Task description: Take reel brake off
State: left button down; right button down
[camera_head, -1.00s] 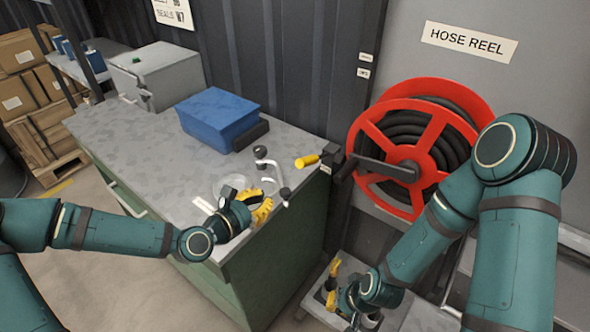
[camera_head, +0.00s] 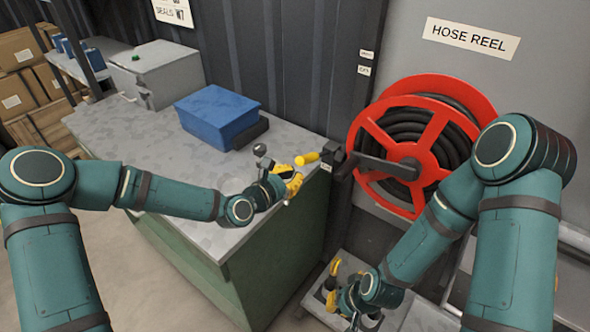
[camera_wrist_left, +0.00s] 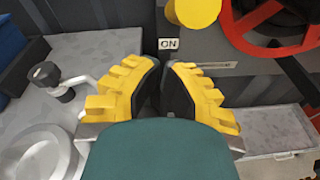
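The reel brake appears to be the yellow-ended handle (camera_head: 306,159) on a dark block (camera_head: 336,158) beside the red hose reel (camera_head: 432,148). It points left, over the bench's right edge. In the left wrist view the yellow end (camera_wrist_left: 195,10) is at the top, above an "ON" label (camera_wrist_left: 168,44). My left gripper (camera_head: 291,181) is just below and left of the yellow end, apart from it. Its yellow fingers have a narrow gap between them, with nothing held. My right gripper (camera_head: 330,285) is low by the bench's right side, fingers apart and seemingly empty.
A blue bin (camera_head: 217,117) and a grey box (camera_head: 158,74) stand on the green bench (camera_head: 150,135). A dark-knobbed fitting (camera_wrist_left: 52,80) and a round glassy dish (camera_wrist_left: 35,153) are left of my left gripper. A grey tray (camera_wrist_left: 275,130) is lower right.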

aim_at(296, 163)
pick_arm(q)
jog(key=shift+w+d+r, duration=0.1)
jog(key=shift+d+r, duration=0.1)
jog(key=shift+r, duration=0.3)
jog(key=shift+w+d+r, duration=0.1)
jog(key=shift+d+r, duration=0.05)
jog(key=shift+r, duration=0.3)
jog(key=shift+s, duration=0.1)
jog(key=shift+w+d+r+g+y+p, duration=0.1)
jog(key=shift+r+g+y+p, duration=0.15)
jog(key=shift+r+p, duration=0.45)
jog(key=shift+w+d+r+g+y+p, duration=0.1)
jog(key=shift+r+g+y+p, duration=0.2)
jog(key=shift+p, duration=0.65)
jog(key=w+d+r+g+p, duration=0.1)
jog(key=w+d+r+p, duration=0.3)
jog(key=w+r, duration=0.2)
jog(key=shift+d+r+y, duration=0.15)
jog(key=shift+r+y, duration=0.3)
jog(key=shift+r, duration=0.8)
